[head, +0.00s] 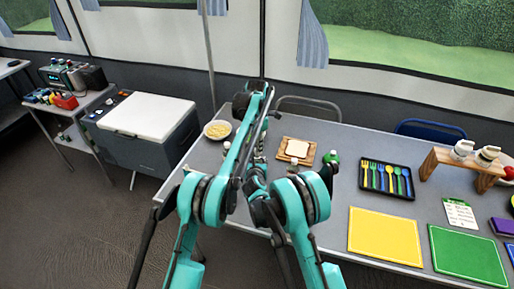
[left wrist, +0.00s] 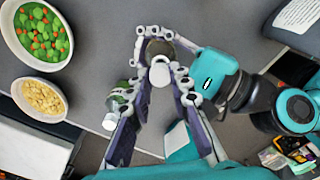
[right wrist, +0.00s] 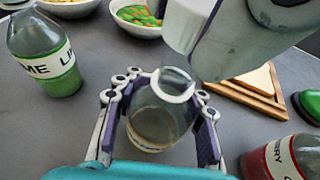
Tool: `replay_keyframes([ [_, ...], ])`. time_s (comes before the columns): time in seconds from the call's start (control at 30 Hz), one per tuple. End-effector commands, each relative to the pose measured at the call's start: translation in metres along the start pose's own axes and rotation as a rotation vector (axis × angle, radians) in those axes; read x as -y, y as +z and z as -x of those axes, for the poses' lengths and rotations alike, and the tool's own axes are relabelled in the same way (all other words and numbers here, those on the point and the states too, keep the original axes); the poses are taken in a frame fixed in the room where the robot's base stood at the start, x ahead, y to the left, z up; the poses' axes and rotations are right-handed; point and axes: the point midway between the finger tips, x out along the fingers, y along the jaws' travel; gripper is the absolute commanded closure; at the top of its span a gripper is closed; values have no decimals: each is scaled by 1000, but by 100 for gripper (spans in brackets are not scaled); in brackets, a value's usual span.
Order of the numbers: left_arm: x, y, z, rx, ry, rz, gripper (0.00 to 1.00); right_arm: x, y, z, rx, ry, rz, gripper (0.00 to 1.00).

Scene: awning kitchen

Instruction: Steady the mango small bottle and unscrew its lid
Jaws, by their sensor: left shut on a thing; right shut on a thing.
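The mango small bottle (right wrist: 152,128) shows in the right wrist view as a clear, round-bodied bottle with a pale content; its label is mostly out of sight. My right gripper (right wrist: 170,88) is shut around the bottle's upper body, one finger on each side. The white lid (left wrist: 160,75) shows from above in the left wrist view. In the right wrist view the left gripper's body covers the area above the neck. In the head view my arms hide the bottle.
A lime bottle (right wrist: 55,65) stands left of the held bottle and a cherry bottle (right wrist: 285,158) stands to the right, both close. Bowls (left wrist: 40,98) (left wrist: 38,35), a bread board (head: 297,161) and a cutlery tray (head: 386,191) are on the grey table.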

Motion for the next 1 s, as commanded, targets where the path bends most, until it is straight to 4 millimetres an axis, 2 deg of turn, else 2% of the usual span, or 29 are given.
replay_keyframes([
  [0.23,0,0,3,0,0,0,100,0,0,0,0,0,0,100],
  [0.53,0,0,36,0,0,0,100,0,0,0,0,0,0,100],
  [0.8,0,0,40,0,0,0,100,0,0,0,0,0,0,100],
  [0.83,0,0,40,0,0,0,100,0,0,0,0,0,0,63],
  [0.93,0,0,40,0,0,0,100,0,0,0,0,0,0,36],
  [1.0,0,0,40,0,0,0,100,0,0,0,0,0,0,36],
])
